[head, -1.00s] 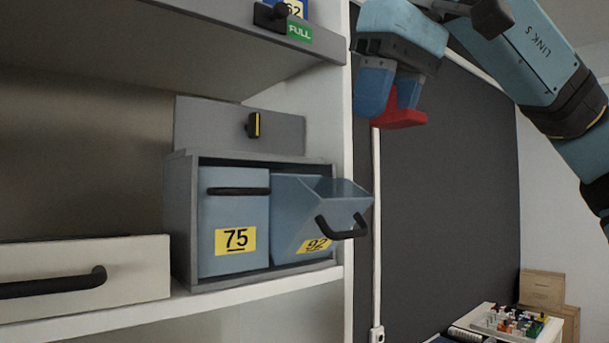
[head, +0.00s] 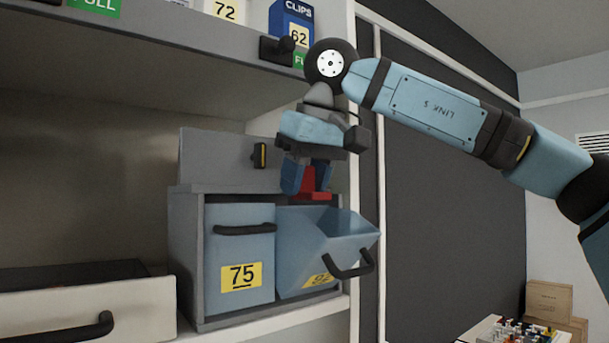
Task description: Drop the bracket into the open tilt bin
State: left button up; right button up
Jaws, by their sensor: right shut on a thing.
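My right gripper (head: 306,180) is shut on the red bracket (head: 312,196) and points down, with the bracket between its blue fingers. The bracket shows just above the open mouth of tilt bin 92 (head: 305,257), near its back edge. I cannot tell whether it has dipped below the rim. Bin 92 is blue, tipped forward and open, with a black handle. Its inside floor is mostly hidden. My left gripper does not show.
Closed bin 75 (head: 237,270) stands left of the open bin in the grey cabinet (head: 187,250). A shelf (head: 150,62) with a black latch hangs above. A white drawer (head: 80,310) is at lower left. Wooden boxes (head: 549,298) stand far right.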

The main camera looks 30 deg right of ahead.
jog(key=shift+s+f, duration=0.1)
jog(key=shift+f, duration=0.1)
jog(key=shift+f, duration=0.1)
jog(key=shift+f, duration=0.3)
jog(key=shift+f+b, duration=0.25)
jog(key=shift+b, duration=0.15)
jog(key=o, duration=0.9)
jog(key=shift+r, duration=0.1)
